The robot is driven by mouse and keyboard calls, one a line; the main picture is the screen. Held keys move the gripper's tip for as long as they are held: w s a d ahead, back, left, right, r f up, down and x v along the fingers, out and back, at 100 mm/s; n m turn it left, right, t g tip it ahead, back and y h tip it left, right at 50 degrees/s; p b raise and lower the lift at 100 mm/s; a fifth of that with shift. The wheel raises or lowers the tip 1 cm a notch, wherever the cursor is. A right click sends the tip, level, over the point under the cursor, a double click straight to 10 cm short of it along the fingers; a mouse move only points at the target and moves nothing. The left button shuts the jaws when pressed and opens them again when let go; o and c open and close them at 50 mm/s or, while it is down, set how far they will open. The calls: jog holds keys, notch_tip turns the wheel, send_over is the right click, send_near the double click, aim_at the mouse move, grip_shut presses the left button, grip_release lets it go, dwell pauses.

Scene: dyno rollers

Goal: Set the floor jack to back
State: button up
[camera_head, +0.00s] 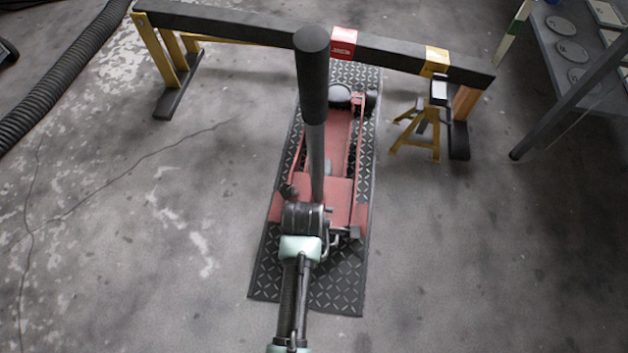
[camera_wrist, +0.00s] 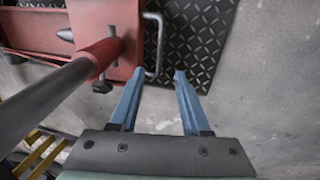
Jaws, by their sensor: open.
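The red floor jack (camera_head: 338,140) lies on a black diamond-plate mat (camera_head: 340,290) in the head view. Its long handle (camera_head: 312,90), with a black grip, stands up toward the camera. In the wrist view, the jack's red body (camera_wrist: 100,18) is at upper left and the handle shaft (camera_wrist: 45,100) slants to lower left from a red socket. A metal U-shaped bracket (camera_wrist: 160,45) sticks out from the jack's side. My gripper (camera_wrist: 158,72) is open and empty, its blue fingertips just short of the bracket in the picture. In the head view my wrist covers the jack's near end.
A dark beam (camera_head: 390,52) with red and yellow labels spans the back on yellow legs. A yellow stand (camera_head: 418,125) is right of the mat. A shelf (camera_head: 572,60) with discs is at upper right and a ribbed hose (camera_head: 62,75) at upper left.

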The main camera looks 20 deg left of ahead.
jog(key=f+b, duration=0.2)
jog(key=f, duration=0.1)
jog(key=w+f+b, duration=0.1)
jog(key=f+b, duration=0.2)
jog(key=f, duration=0.1)
jog(key=w+f+b, duration=0.1)
jog(key=f+b, duration=0.2)
jog(key=shift+a+f, duration=0.3)
jog(key=shift+f, duration=0.1)
grip_shut()
dwell(0.9)
